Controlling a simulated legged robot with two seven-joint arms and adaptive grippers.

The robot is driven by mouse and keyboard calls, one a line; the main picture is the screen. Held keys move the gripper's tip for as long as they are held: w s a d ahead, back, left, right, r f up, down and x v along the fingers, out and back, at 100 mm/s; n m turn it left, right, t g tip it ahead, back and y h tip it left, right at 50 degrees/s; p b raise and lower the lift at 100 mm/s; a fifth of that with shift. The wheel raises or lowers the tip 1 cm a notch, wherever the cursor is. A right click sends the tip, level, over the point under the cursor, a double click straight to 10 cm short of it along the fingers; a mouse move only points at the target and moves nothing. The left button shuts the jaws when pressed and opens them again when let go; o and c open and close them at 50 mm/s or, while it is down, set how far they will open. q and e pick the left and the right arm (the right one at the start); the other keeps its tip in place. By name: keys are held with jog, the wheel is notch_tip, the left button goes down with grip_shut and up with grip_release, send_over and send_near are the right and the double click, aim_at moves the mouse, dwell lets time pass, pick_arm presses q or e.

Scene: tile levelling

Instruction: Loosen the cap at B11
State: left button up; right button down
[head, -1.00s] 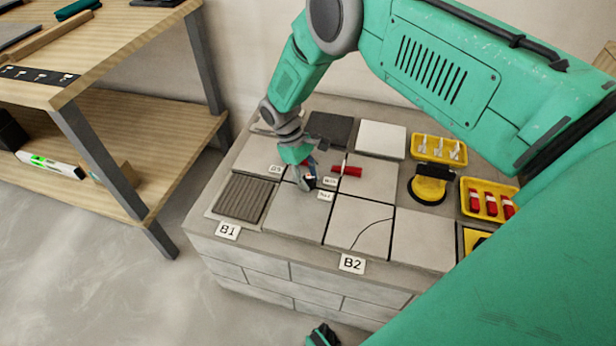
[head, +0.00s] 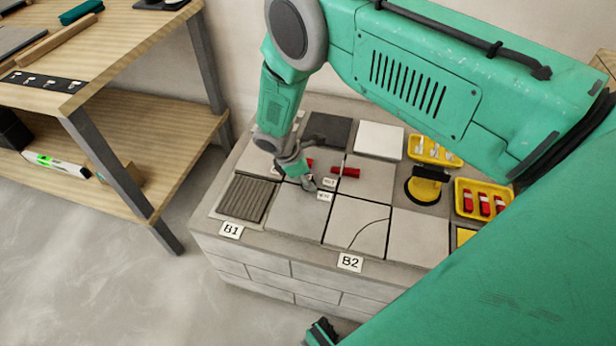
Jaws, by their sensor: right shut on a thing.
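My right gripper (head: 308,184) reaches down onto the pale tiles from the back left. It is shut on a small cap between the tiles, mostly hidden by the fingers. Two small white labels, one nearer (head: 324,197) and one farther (head: 329,182), stand just right of the fingers; their text is too small to read surely. A red cap (head: 346,172) stands at a joint to the right, apart from the gripper. Another red piece (head: 309,164) shows partly behind the gripper. A small green and dark part at the bottom edge may be my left gripper (head: 322,332).
A ribbed brown tile (head: 245,198) lies by label B1 and a cracked tile (head: 358,222) by B2. A yellow suction lifter (head: 425,188) and yellow trays of clips (head: 434,150) and red caps (head: 484,199) stand right. A wooden shelf (head: 140,135) stands left.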

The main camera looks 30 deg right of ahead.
jog(key=shift+w+r+n+t, duration=0.2)
jog(key=shift+w+n+t, duration=0.1)
jog(key=shift+n, duration=0.3)
jog(key=c, duration=1.2)
grip_release()
jog(key=shift+s+f, duration=0.15)
jog(key=shift+a+r, duration=0.2)
jog(key=shift+r, duration=0.25)
jog(key=v, duration=1.1)
